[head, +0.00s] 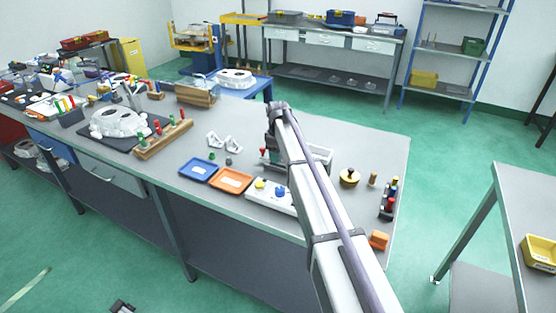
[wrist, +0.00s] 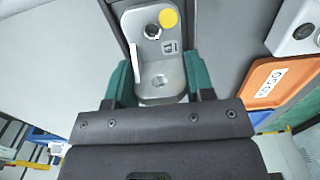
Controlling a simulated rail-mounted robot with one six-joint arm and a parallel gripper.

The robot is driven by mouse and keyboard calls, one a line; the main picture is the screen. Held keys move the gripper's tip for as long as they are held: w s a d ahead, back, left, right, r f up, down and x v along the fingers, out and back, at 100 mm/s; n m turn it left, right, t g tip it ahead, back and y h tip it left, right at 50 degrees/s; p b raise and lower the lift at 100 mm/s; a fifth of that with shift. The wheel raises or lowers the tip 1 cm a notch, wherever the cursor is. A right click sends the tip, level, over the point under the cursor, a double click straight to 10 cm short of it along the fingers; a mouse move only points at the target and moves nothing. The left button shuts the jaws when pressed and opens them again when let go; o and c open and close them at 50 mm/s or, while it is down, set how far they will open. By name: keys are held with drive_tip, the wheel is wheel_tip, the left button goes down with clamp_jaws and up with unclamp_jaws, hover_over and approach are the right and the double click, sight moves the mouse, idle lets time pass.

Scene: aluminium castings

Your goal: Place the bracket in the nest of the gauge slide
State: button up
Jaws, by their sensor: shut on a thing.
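The bracket (wrist: 160,72) is a silver-grey metal angle piece with a hole in its lower plate, seen in the wrist view. My gripper (wrist: 158,84) has green fingers on both sides of it and is shut on it. A yellow round mark (wrist: 168,18) and a dark round hole or pin show at its upper part. Dark edges run along both sides there; I cannot tell whether the bracket touches them. In the head view my gripper (head: 272,152) is low over the bench, partly hidden by my arm. A pale metal fixture (head: 320,155), seemingly the gauge slide, stands behind the arm, mostly hidden.
Two pale brackets (head: 224,142) lie on the bench left of my gripper. A blue tray (head: 198,170), an orange tray (head: 231,180) and a white button box (head: 262,192) line the front. A brass-coloured knobbed piece (head: 349,178) and a bottle rack (head: 389,200) stand right.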

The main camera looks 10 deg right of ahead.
drive_tip(key=shift+f, duration=0.2)
drive_tip(key=o, duration=1.1)
drive_tip(key=shift+r, duration=0.15)
wheel_tip(320, 180, up, 13)
drive_tip(key=p, duration=1.2)
drive_tip(key=s+m, duration=1)
drive_tip(key=s, duration=2.8)
drive_tip(key=shift+s+f+m, duration=0.3)
drive_tip(key=shift+s+f, duration=0.05)
drive_tip(key=shift+s, duration=0.05)
